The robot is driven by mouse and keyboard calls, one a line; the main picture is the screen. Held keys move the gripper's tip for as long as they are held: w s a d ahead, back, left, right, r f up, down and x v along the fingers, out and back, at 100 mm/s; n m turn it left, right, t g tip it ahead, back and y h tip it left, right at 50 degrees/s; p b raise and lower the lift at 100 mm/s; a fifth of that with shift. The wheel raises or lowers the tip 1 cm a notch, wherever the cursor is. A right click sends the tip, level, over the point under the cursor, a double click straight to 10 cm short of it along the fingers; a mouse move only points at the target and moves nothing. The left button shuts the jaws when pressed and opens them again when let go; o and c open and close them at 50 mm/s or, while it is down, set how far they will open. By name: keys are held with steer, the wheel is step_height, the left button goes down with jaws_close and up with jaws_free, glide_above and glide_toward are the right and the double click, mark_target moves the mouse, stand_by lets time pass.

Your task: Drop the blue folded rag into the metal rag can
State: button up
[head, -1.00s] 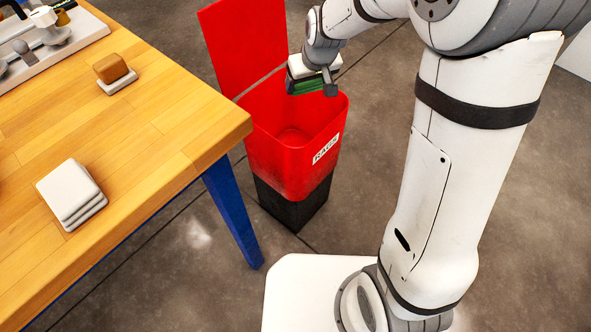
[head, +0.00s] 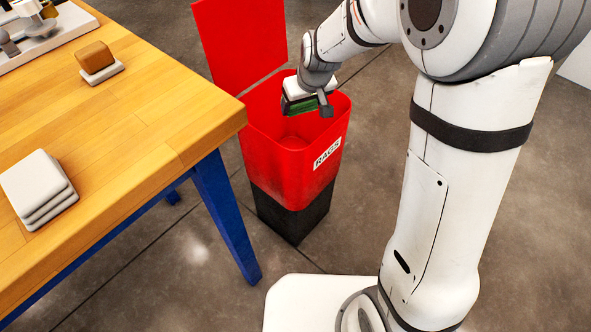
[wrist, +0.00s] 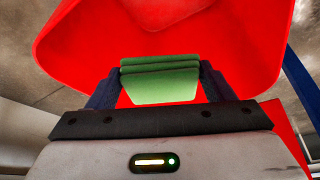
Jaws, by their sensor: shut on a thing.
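The rag in my gripper (head: 306,107) looks green, not blue. It is a folded green rag (head: 301,106), pinched between the two fingers; its folded layers show in the wrist view (wrist: 160,80). The rag can is a red bin (head: 285,160) with a dark base, a "RAGS" label and a raised red lid (head: 240,45). My gripper holds the rag over the open mouth, near rim height. In the wrist view the red can (wrist: 65,45) surrounds the rag on the far side. No blue rag shows.
A wooden table (head: 130,130) with blue legs stands left of the can. On it are a stack of white folded pads (head: 38,185), a brown block on a white pad (head: 96,58) and a tray of tools (head: 40,40). Concrete floor is clear around the can.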

steer(key=o, duration=1)
steer(key=shift+p+v, duration=1.4)
steer(key=shift+v, duration=2.55)
